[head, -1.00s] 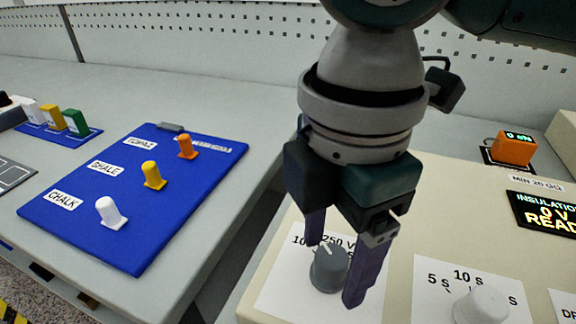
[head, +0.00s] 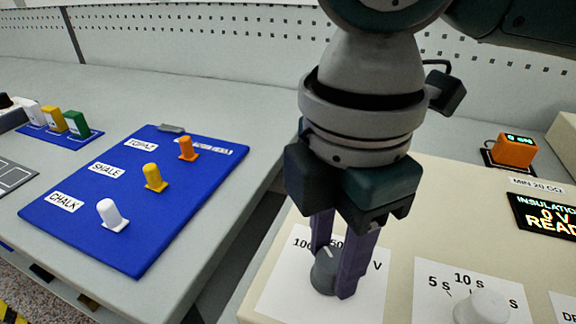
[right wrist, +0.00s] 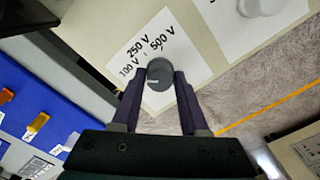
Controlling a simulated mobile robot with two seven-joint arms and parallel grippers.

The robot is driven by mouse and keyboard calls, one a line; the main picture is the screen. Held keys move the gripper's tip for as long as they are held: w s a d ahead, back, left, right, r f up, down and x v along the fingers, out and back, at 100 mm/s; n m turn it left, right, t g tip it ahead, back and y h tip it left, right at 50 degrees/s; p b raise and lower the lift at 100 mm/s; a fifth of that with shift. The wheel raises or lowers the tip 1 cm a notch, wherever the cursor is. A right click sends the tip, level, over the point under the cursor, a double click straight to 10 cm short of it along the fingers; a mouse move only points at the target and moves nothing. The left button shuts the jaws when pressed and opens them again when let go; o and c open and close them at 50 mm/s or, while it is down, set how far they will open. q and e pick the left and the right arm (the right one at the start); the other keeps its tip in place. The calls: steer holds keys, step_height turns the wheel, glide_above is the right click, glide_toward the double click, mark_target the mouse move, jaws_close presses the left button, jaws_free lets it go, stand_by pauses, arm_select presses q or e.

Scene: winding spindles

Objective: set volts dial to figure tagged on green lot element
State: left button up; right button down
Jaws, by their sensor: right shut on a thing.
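The volts dial is a grey knob (head: 325,277) on a white label card; in the right wrist view the knob (right wrist: 160,72) sits below the marks 100 V, 250 V and 500 V. Its white line there points left, nearest the 100 V side. My right gripper (head: 338,280) is shut on the knob, one finger on each side, also in the right wrist view (right wrist: 160,88). The green block (head: 77,123) stands at far left in a blue holder beside yellow and white ones. Its tag is too small to read. My left gripper is not in view.
A white knob (head: 482,305) with seconds marks is right of the volts dial. The display (head: 550,215) reads 0 V and READY, partly cut off. An orange meter (head: 515,150) stands behind. A blue board (head: 150,215) carries orange, yellow and white pegs. A gap separates the tables.

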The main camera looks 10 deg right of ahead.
steer(key=shift+r+m+p, duration=0.2)
steer(key=shift+m+p, duration=0.1)
steer(key=shift+p, duration=0.25)
steer(key=m+p, duration=0.5)
steer(key=p, duration=0.3)
steer(key=shift+r, duration=0.1)
steer(key=shift+m+p, duration=1.1)
steer(key=shift+m, duration=0.1)
steer(key=shift+f+m+p, duration=0.25)
steer(key=shift+m+p, duration=0.05)
steer(key=shift+m, duration=0.1)
steer(key=shift+c, duration=2.1)
jaws_free()
